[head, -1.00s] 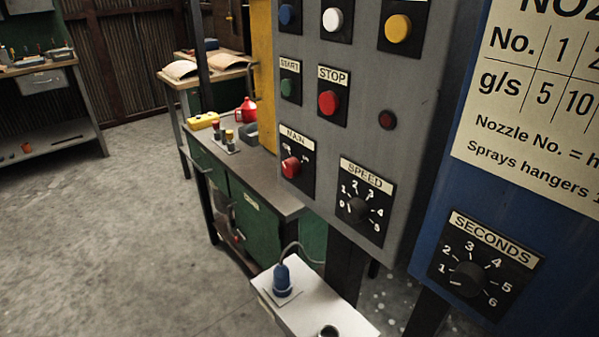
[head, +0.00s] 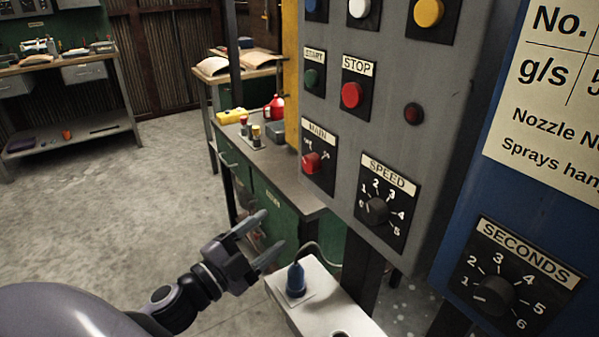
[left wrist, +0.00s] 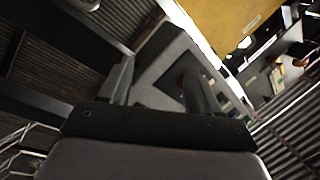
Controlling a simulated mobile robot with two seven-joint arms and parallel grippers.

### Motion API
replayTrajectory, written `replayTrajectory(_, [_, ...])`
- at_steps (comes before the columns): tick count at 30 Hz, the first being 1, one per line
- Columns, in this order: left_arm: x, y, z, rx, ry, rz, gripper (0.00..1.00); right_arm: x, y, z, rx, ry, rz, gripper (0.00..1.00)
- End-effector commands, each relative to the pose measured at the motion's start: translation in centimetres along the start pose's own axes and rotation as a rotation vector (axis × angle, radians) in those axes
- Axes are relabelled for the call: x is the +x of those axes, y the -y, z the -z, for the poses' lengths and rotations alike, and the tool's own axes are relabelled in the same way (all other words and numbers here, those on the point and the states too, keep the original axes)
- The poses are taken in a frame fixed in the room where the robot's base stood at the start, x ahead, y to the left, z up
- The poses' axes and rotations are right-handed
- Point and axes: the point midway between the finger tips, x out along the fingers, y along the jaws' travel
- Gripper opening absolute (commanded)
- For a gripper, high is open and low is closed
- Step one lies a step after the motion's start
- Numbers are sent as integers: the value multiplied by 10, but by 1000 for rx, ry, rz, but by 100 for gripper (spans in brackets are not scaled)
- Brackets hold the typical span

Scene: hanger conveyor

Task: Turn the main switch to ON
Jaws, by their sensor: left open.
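The main switch (head: 311,162) is a red knob on a black plate labelled MAIN, low on the left side of the grey control panel (head: 390,140). The small print around the knob is too blurred to read its setting surely. My left gripper (head: 268,232) is open and empty in the head view, lower left of the switch and apart from it. Its two fingers point up and right. In the left wrist view the open fingers (left wrist: 158,88) frame a dark shape that I cannot make out surely. My right gripper is not in view.
The panel also carries a green START button (head: 313,79), a red STOP button (head: 351,95) and a SPEED dial (head: 376,209). A blue panel with a SECONDS dial (head: 493,296) stands at the right. A white shelf with a blue bottle-like object (head: 296,280) lies below.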

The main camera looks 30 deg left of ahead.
Motion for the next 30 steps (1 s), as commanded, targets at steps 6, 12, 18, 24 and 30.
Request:
replayTrajectory(6, [16, 64, 46, 560, -278, -2, 62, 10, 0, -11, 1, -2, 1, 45])
replayTrajectory(12, [18, 91, 58, 965, -343, -82, 62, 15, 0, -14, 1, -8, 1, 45])
replayTrajectory(18, [19, 105, 55, 1155, -322, -136, 62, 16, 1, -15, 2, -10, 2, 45])
replayTrajectory(24, [29, 106, 56, 1179, -315, -145, 62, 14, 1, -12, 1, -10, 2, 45])
replayTrajectory(30, [51, 101, 60, 1178, -316, -142, 62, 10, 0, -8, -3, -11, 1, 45])
